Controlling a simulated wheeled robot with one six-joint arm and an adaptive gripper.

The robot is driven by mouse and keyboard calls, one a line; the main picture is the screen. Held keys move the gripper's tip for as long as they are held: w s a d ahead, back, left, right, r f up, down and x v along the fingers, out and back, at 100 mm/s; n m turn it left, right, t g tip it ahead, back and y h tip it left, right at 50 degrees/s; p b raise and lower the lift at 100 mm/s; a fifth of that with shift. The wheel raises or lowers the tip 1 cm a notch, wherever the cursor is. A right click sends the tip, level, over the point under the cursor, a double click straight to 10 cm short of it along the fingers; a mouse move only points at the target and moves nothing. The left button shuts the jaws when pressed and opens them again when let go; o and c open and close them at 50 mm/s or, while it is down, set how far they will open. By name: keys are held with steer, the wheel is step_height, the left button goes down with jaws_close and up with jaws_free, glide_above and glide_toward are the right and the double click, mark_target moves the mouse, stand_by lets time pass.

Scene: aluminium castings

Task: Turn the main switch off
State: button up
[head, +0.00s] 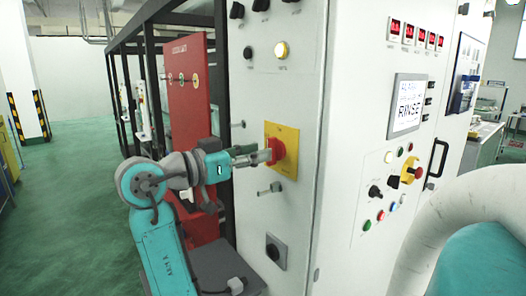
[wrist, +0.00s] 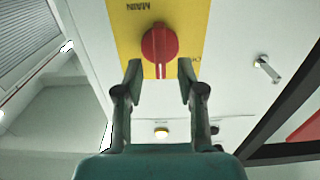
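The main switch is a red rotary knob (head: 277,152) on a yellow plate (head: 284,138), on the side of the white cabinet. In the wrist view the knob (wrist: 159,44) is seen close, with its narrow grip pointing down in the picture. The yellow plate (wrist: 190,20) carries the upside-down word MAIN. My gripper (head: 262,155) is level with the knob and right at it in the head view. In the wrist view my gripper (wrist: 160,70) is open. Its fingertips stand either side of the narrow grip, with gaps on both sides. Contact is not visible.
A grey lever (head: 270,189) sticks out below the plate, and a black rotary switch (head: 275,248) sits lower. A red panel (head: 188,95) in a black frame stands behind my arm. Green floor (head: 75,180) at the left is open.

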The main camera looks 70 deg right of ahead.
steer(key=shift+x, duration=1.25)
jaws_close()
steer(key=shift+n, duration=0.3)
steer(key=n, duration=0.5)
steer(key=shift+w+d, duration=0.1)
steer(key=shift+w, duration=0.05)
steer(key=n, duration=0.6)
steer(key=shift+w+f, duration=0.1)
steer(key=shift+f, duration=0.05)
steer(key=shift+n, duration=0.3)
